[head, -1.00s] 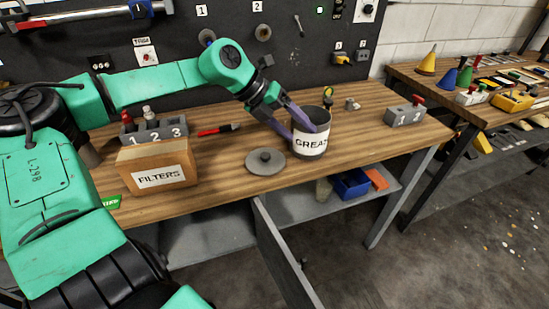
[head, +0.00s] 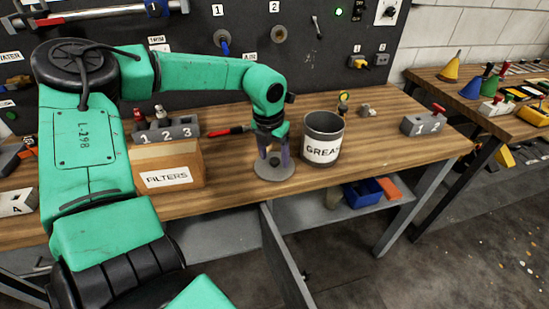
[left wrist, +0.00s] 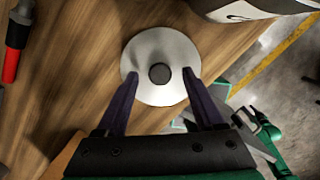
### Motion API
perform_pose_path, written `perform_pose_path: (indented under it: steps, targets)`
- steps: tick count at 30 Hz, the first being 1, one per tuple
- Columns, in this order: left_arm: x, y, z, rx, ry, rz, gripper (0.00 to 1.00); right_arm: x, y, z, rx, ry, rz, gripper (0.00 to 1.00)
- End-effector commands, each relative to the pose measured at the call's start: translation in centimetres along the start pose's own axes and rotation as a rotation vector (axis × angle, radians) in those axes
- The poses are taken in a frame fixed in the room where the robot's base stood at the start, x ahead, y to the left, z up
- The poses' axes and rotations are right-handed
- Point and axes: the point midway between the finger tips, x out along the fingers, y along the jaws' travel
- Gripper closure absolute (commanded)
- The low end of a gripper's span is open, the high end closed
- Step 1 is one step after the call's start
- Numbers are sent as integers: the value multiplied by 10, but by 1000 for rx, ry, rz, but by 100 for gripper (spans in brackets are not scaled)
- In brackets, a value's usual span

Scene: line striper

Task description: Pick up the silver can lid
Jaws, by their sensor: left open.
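The silver can lid (head: 269,173) lies flat on the wooden workbench, between the filters box and the grease can. In the left wrist view the lid (left wrist: 172,49) is a round pale disc with a dark knob (left wrist: 159,73) at its middle. My left gripper (head: 274,160) points down over the lid and hides part of it in the head view. Its purple fingers (left wrist: 162,85) are open, with the knob ahead of and between their tips. I cannot tell how far the tips are above the lid. My right gripper is not in view.
The open grease can (head: 323,138) stands just right of the lid. The bench's front edge is close to the lid.

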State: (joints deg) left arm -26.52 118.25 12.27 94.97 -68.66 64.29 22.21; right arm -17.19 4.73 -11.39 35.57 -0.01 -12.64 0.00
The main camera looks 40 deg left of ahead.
Motion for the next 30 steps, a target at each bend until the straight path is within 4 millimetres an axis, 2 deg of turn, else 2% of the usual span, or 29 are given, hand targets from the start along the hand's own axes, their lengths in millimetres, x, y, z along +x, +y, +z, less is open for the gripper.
perform_pose_path:
  steps: [7, 11, 12, 13, 23, 26, 30]
  targets:
    - [6, 0, 0, 0, -1, -1, 30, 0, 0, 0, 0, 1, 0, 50]
    - [6, 0, 0, 0, -1, 0, 80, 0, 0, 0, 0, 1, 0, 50]
    - [6, 0, 0, 0, -1, 0, 95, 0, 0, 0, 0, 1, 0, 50]
    - [6, 0, 0, 0, -1, 0, 100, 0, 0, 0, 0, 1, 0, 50]
    - [4, 0, 1, 0, -1, 0, 100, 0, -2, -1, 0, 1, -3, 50]
    - [-5, 0, 3, 0, -5, 1, 100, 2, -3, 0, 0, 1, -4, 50]
    - [-36, 0, 8, 0, -9, 1, 100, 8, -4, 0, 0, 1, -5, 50]
